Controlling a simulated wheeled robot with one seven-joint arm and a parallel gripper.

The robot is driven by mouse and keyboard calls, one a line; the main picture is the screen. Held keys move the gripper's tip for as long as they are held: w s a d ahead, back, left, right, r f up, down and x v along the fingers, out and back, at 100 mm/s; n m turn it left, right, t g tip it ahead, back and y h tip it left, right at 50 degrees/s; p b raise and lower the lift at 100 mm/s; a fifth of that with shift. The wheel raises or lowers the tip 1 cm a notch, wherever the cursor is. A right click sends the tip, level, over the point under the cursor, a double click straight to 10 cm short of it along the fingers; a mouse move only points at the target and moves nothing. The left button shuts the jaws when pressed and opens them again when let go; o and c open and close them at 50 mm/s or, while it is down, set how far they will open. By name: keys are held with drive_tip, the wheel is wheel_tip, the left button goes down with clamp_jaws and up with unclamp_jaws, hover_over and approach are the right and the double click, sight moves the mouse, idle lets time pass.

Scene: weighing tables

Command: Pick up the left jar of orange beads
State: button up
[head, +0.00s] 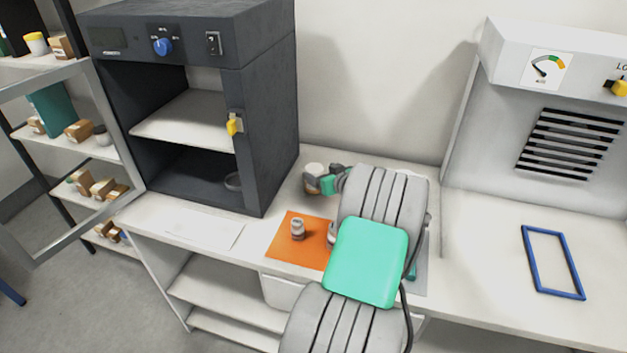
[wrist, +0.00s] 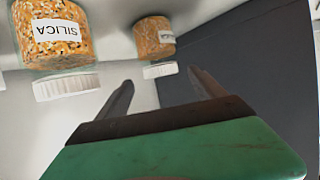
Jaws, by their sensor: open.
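Two jars of orange beads with white lids and SILICA labels show upside down in the wrist view. The smaller, farther jar (wrist: 153,38) lies just beyond the gap between my fingertips; the larger one (wrist: 55,35) is off to the left in that picture. In the head view one jar (head: 314,171), probably the left one, stands on the worktop behind the orange mat, beside my gripper (head: 324,183). My arm hides the area to its right. My gripper (wrist: 160,78) is open with nothing between its fingers.
A dark oven (head: 265,130) with an open front stands left of the jar. An orange mat (head: 283,251) holds a small grey container (head: 297,229). A blue frame (head: 552,262) lies on the right worktop. A white sheet (head: 203,229) lies at the left.

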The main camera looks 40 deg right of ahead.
sight(316, 170)
drive_tip(key=p+x, duration=0.1)
drive_tip(key=x, duration=0.4)
drive_tip(key=shift+w+p, duration=0.2)
drive_tip(key=shift+p, duration=0.15)
drive_tip(key=shift+s, duration=0.1)
drive_tip(key=shift+c, duration=0.2)
